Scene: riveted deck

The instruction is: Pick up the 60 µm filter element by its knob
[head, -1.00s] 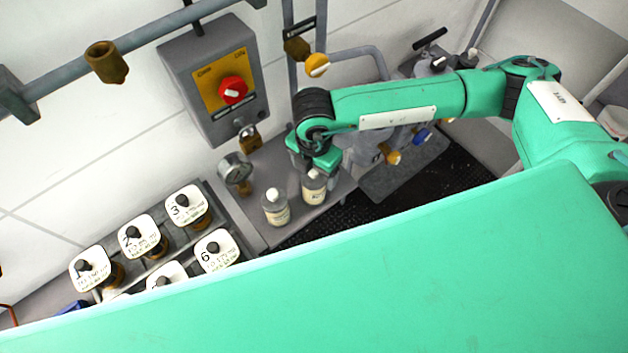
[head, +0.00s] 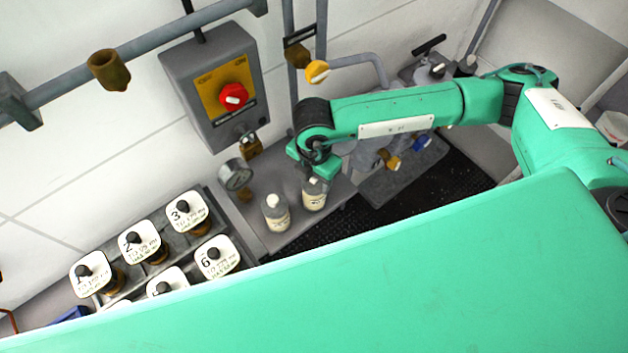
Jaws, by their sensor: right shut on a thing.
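Two pale bottle-like filter elements with white knobs stand on the grey shelf (head: 283,237). The left element (head: 277,214) is upright and its knob is free. The right element (head: 314,198) is directly under my right gripper (head: 315,178), which is shut on its knob; the fingers largely hide the knob. This element appears to stand upright on the shelf. The labels are too small to read, so I cannot tell which is 60 µm. My left gripper is not in view.
A pressure gauge (head: 236,175) and brass padlock (head: 249,146) are close to the left element. A rack with several numbered white tags (head: 139,238) stands at lower left. A red-knob switch box (head: 233,96) is on the wall. Yellow and blue valve handles (head: 421,143) are to the right.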

